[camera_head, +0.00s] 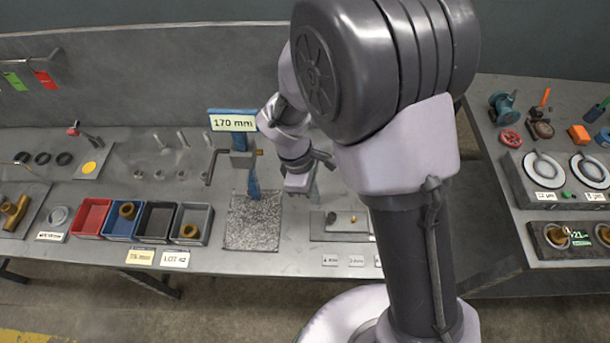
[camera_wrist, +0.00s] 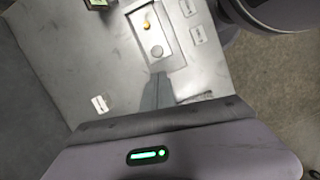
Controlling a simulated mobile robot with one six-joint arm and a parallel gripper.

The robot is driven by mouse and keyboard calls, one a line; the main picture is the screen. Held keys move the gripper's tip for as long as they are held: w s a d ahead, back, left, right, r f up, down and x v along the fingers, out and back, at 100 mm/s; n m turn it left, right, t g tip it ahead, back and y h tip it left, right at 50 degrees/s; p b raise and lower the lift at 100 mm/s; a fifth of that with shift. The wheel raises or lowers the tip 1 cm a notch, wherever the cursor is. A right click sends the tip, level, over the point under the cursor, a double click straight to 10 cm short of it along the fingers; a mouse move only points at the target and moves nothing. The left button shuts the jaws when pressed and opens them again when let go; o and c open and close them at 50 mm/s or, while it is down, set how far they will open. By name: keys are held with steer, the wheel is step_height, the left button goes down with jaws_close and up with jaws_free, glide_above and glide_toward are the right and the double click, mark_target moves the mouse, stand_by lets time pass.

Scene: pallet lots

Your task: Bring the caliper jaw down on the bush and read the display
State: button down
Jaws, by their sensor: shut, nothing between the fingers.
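A stand with a blue-framed display reading 170 mm (camera_head: 233,123) rises at the back of the speckled plate (camera_head: 253,235). A blue jaw-like part (camera_head: 253,183) points down over that plate; I cannot tell if it is the caliper jaw. No bush shows on the plate. Brass bushes lie in the blue bin (camera_head: 127,210) and the grey bin (camera_head: 190,231). Another bush (camera_head: 556,236) sits on the right bench beside a small green readout (camera_head: 580,237), only partly legible. My gripper (camera_wrist: 157,78) is shut and empty, above the bench, right of the speckled plate.
A grey tray (camera_head: 325,236) with a small brass piece (camera_head: 353,218) lies right of the plate. A red bin (camera_head: 91,217) and a black bin (camera_head: 155,222) stand left. Upright pegs and a bent rod stand behind. Two round dial-like fixtures are on the right bench.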

steer(key=b, duration=0.3)
glide_above(324, 220)
steer(key=a, duration=0.1)
steer(key=f, duration=0.7)
steer(key=shift+a+f, duration=0.2)
steer(key=shift+f, duration=0.05)
